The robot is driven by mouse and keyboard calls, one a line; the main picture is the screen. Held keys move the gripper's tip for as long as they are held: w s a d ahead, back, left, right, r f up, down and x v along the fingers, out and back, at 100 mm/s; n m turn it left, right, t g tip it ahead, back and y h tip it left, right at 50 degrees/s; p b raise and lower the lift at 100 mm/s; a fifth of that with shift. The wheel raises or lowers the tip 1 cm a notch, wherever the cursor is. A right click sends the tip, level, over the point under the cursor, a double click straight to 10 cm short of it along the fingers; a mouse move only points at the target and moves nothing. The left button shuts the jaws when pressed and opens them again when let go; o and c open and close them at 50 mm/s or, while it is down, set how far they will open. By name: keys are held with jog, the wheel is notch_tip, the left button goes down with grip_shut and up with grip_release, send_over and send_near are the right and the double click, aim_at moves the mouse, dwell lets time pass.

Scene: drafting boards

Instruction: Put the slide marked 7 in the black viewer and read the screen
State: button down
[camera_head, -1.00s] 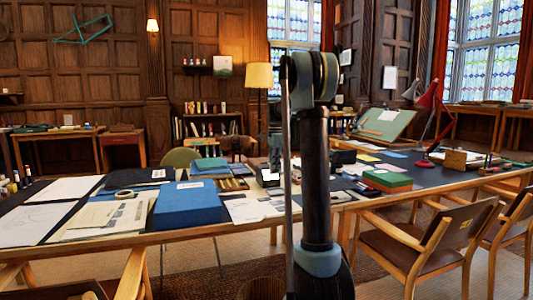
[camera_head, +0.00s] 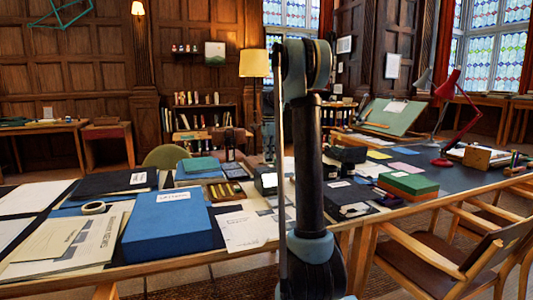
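A small dark device with a bright white face (camera_head: 267,181) stands on the near table just left of my arm; it may be the black viewer, but I cannot tell. A black box-like object (camera_head: 347,155) stands right of my arm. No slide marked 7 can be made out. A brown tray with small compartments (camera_head: 224,191) lies left of the white-faced device. My upright arm blocks the middle of the view. A dark part just left of it may be my gripper, but its fingers cannot be made out.
A blue box (camera_head: 167,225), papers (camera_head: 75,240) and a tape roll (camera_head: 92,208) cover the table's left. A green-topped box (camera_head: 408,184), a red lamp (camera_head: 443,120) and a tilted drafting board (camera_head: 392,115) are at right. A wooden chair (camera_head: 430,255) stands at the front right.

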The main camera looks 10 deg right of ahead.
jog(key=shift+w+f, duration=0.2)
jog(key=shift+f, duration=1.4)
jog(key=shift+w+f, duration=0.2)
jog(key=shift+f, duration=1.35)
jog(key=c, duration=1.7)
grip_release()
notch_tip(320, 180, up, 12)
jog(key=shift+f, duration=0.1)
